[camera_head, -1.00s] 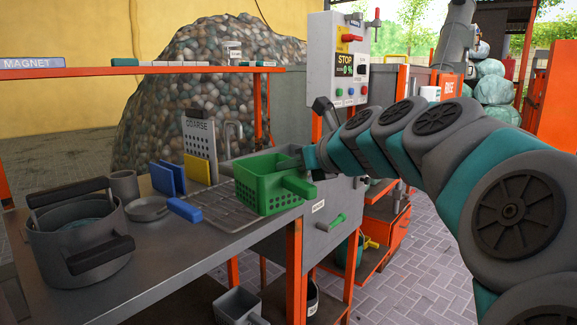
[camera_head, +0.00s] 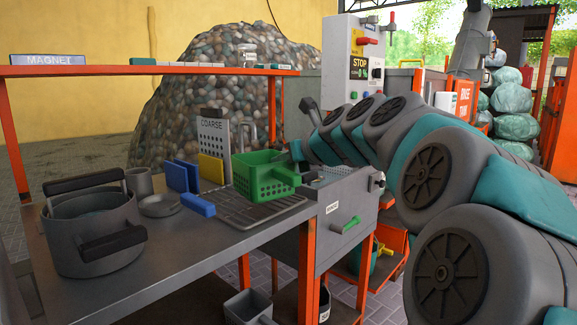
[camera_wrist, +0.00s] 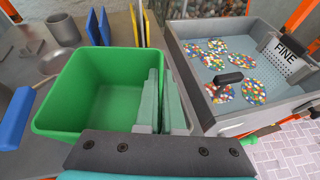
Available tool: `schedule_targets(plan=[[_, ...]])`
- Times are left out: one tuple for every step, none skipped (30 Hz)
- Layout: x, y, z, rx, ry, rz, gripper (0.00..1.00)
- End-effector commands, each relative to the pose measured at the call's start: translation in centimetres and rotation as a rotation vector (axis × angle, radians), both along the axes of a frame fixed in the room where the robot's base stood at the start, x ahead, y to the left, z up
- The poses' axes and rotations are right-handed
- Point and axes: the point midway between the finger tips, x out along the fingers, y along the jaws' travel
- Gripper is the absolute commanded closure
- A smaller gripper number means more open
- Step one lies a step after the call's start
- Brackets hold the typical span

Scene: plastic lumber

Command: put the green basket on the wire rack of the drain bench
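The green basket (camera_head: 258,172) has hole-punched sides and a handle pointing toward the camera. It is upright at the right end of the grey drain bench (camera_head: 150,262), over the rear of the wire rack (camera_head: 232,208). I cannot tell whether its base touches the rack. My gripper (camera_head: 298,155) is at the basket's right rim. In the wrist view, the empty basket (camera_wrist: 95,85) fills the left half, and my gripper's two pads (camera_wrist: 161,105) are close together on its right wall.
A pot (camera_head: 95,235), cup (camera_head: 140,182), small pan (camera_head: 160,205), blue boards (camera_head: 182,177), a yellow board (camera_head: 211,168) and a COARSE screen (camera_head: 213,145) stand left of the basket. A grey tank (camera_wrist: 270,50) with colored flakes adjoins on the right.

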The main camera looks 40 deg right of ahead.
Motion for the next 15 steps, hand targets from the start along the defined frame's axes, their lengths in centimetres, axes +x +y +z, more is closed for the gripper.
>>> schedule_targets(plan=[[0.5, -0.1, -0.3, -0.001, -0.001, 0.000, 1.00], [0.8, -0.2, -0.3, -0.001, -0.001, 0.000, 1.00], [1.1, -0.2, -0.4, -0.001, -0.001, 0.001, 1.00], [1.4, -0.2, -0.4, -0.002, -0.002, 0.002, 1.00], [1.6, -0.3, -0.5, -0.001, -0.001, 0.001, 1.00], [1.9, -0.3, -0.5, 0.000, -0.002, 0.001, 1.00], [2.1, -0.4, -0.6, 0.000, -0.001, 0.000, 1.00], [2.4, -0.4, -0.6, 0.000, -0.001, 0.000, 1.00], [2.7, -0.5, -0.7, -0.001, -0.001, 0.000, 1.00], [3.0, -0.5, -0.7, -0.002, -0.001, 0.000, 1.00], [3.2, -0.6, -0.7, -0.002, -0.001, 0.000, 1.00], [3.6, -0.6, -0.8, -0.003, -0.001, 0.000, 1.00], [3.6, -0.6, -0.9, -0.002, -0.002, 0.001, 1.00], [3.6, -0.6, -1.1, 0.000, 0.000, 0.001, 1.00], [3.5, -0.6, -1.5, 0.002, 0.001, 0.002, 1.00]])
